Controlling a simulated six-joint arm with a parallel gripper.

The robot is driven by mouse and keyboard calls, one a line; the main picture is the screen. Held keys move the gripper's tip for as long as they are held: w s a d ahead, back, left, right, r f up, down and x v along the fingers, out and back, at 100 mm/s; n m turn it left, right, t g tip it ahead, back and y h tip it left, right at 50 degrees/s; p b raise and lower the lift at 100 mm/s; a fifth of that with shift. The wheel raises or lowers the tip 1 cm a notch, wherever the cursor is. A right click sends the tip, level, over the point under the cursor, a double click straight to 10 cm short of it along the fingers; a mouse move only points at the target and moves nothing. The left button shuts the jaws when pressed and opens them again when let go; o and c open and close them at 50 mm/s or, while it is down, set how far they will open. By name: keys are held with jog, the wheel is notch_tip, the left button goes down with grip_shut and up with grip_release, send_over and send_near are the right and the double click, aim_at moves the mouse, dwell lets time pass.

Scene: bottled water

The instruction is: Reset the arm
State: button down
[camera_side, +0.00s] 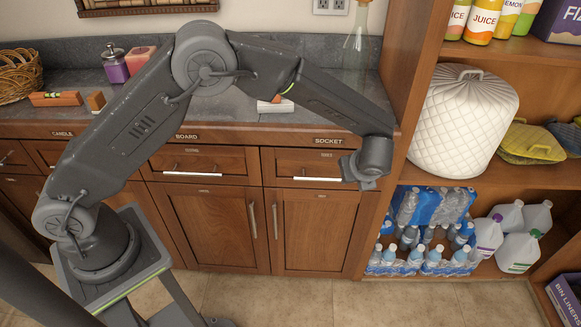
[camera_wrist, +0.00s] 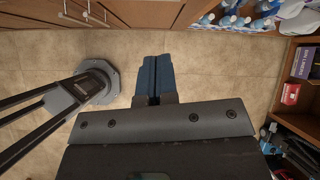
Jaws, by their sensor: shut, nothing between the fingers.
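My gripper (camera_side: 362,182) hangs in front of the wooden drawer under the "SOCKET" label, left of the shelf with the bottles. My arm is bent in an arch, with its base at the lower left. In the wrist view, the two blue fingers of my gripper (camera_wrist: 153,78) lie together, with nothing between them. They point over bare tiled floor.
Packs of bottled water (camera_side: 425,258) and white jugs (camera_side: 520,250) stand on the lower shelf. A white quilted cover (camera_side: 463,120) is above them. The counter (camera_side: 230,105) holds a basket (camera_side: 20,75) and a purple jar (camera_side: 115,66).

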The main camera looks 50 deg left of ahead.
jog(key=s+a+r+n+h, duration=0.1)
jog(key=s+a+r+n, duration=0.25)
jog(key=r, duration=0.25)
jog(key=s+a+r+n+g+h, duration=0.1)
jog(key=s+a+r+n, duration=0.2)
jog(key=s+r+n, duration=0.25)
jog(key=s+a+r+n+h, duration=0.1)
jog(key=s+a+r+n, duration=0.25)
jog(key=r, duration=0.35)
jog(key=s+a+r+n+h, duration=0.1)
jog(key=s+n, duration=0.5)
jog(key=s, duration=0.3)
jog(key=s+a+r+n+t+h, duration=0.1)
jog(key=s+n, duration=0.5)
jog(key=s, duration=0.3)
jog(key=shift+s+a, duration=0.3)
jog(key=shift+a, duration=0.1)
